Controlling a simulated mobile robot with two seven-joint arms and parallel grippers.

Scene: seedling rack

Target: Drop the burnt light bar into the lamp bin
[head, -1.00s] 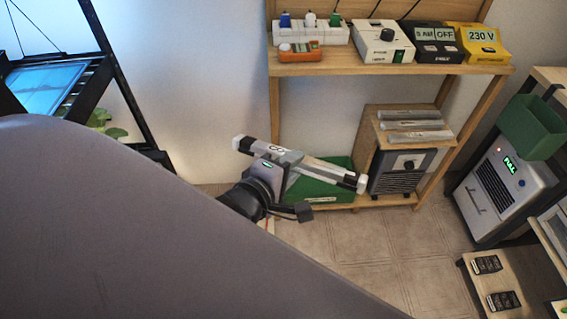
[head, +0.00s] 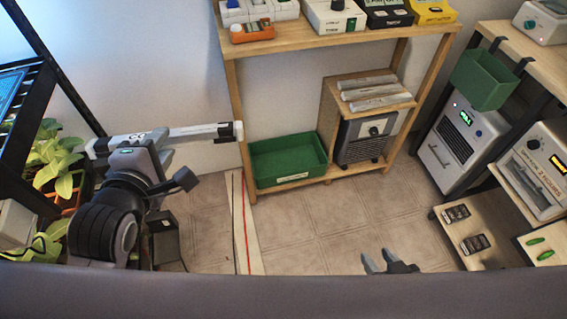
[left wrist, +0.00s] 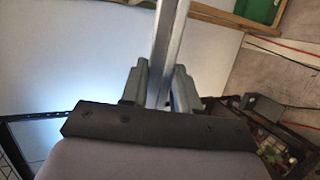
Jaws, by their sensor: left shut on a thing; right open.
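My left gripper (head: 143,148) is shut around the middle of a light bar (head: 205,132), a long pale tube with white end caps. The bar is held roughly level in the air. In the left wrist view, the bar (left wrist: 168,35) runs up from between the fingers of the left gripper (left wrist: 160,88). An open green bin (head: 288,160) with a small label sits on the low shelf, right of the bar's right end, and looks empty. It partly shows in the left wrist view (left wrist: 258,10). My right gripper (head: 388,263) is open and empty at the lower middle.
Several grey bars (head: 375,92) lie on a wooden box beside the bin. A smaller green bin (head: 486,80) hangs from the right-hand table. A black rack with plants (head: 57,165) stands close on the left. The tiled floor (head: 310,225) in the middle is clear.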

